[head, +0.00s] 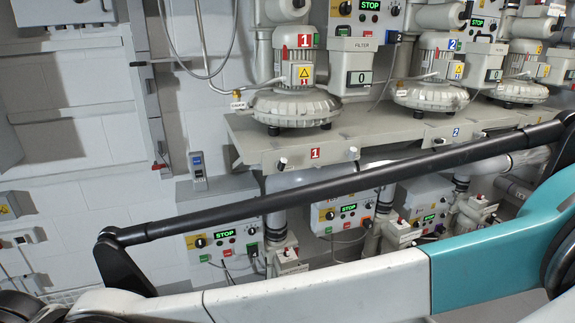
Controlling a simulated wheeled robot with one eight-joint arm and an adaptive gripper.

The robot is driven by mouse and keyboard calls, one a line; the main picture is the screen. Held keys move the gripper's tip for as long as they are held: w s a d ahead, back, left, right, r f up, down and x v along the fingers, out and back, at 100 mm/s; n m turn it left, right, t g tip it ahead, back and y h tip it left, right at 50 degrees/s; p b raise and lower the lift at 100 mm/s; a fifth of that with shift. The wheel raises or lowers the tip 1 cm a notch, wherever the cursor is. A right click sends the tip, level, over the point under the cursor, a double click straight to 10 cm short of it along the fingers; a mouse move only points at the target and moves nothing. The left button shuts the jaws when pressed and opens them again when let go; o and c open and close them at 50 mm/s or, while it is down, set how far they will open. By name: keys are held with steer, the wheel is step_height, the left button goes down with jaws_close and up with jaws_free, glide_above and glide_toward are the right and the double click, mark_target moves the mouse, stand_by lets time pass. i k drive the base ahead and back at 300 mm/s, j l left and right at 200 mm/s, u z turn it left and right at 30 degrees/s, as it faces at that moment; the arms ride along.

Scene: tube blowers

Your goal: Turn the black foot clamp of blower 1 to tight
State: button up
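Blower 1 (293,106) is a grey ribbed round housing with a motor on top and a red "1" label. It stands on a grey shelf (255,137) that has its own red "1" plate. Small dark feet show under its rim, one at the front left (273,130) and one at the right (326,126). Two small knobs sit on the shelf's front edge, left (282,163) and right (353,153) of the plate. I cannot tell which part is the black foot clamp, or how it is turned. My gripper is not in view.
My white and teal arm with a black rod crosses the foreground. Blower 2 (433,96) and a third blower (515,91) stand to the right. Control boxes showing STOP (222,241) and pipes lie below the shelf. The wall at left has grey ducts.

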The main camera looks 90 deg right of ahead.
mark_target(280, 164)
steer(key=z, duration=3.25)
